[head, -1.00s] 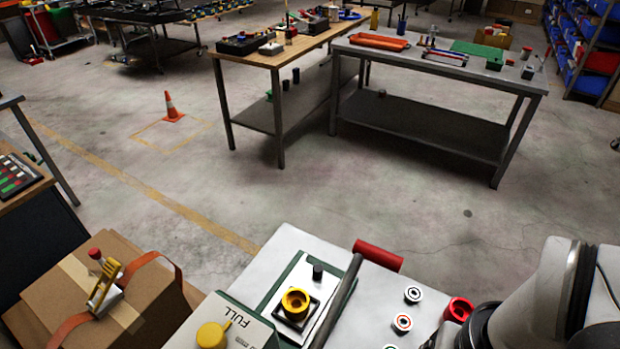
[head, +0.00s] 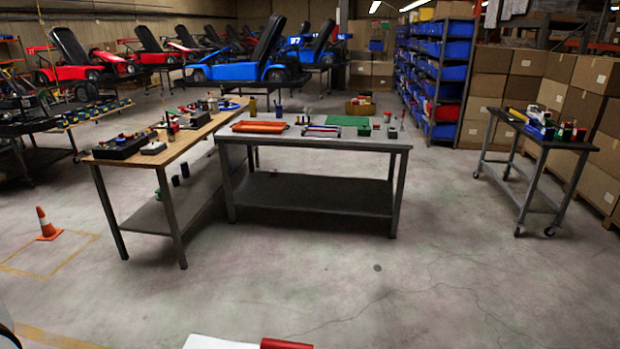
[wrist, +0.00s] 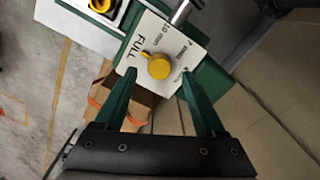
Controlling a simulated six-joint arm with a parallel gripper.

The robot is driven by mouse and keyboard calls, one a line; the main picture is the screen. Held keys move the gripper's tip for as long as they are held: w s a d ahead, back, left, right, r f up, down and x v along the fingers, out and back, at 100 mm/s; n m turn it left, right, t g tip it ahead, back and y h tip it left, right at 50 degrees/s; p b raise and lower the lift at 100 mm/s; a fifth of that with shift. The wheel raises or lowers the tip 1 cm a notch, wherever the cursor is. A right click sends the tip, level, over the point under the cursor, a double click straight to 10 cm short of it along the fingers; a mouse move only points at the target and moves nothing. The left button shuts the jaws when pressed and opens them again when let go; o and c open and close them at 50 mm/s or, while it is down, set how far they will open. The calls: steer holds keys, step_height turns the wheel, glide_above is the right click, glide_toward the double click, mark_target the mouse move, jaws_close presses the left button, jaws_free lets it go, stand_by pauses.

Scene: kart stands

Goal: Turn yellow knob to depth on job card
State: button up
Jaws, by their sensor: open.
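The yellow knob (wrist: 158,66) sits on a white dial plate (wrist: 134,73) in the wrist view. The plate reads FULL on the left and 10 mm near the top, with smaller marks to the right that are hard to read. The knob's small nub points to the upper left, between FULL and 10 mm. My gripper (wrist: 158,75) is open, its green fingers apart on either side of the knob in the picture. Contact and height above the plate cannot be told. The head view does not show the knob or my gripper. I cannot make out a job card.
A yellow-collared part (wrist: 101,6) sits on the white bench beyond the plate. A metal bar (wrist: 184,11) rises close by. A cardboard box (wrist: 146,108) lies below. The head view shows a grey table (head: 310,146), a cart (head: 535,135) and open floor.

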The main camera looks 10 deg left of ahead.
steer(key=shift+f, duration=1.6)
jaws_close()
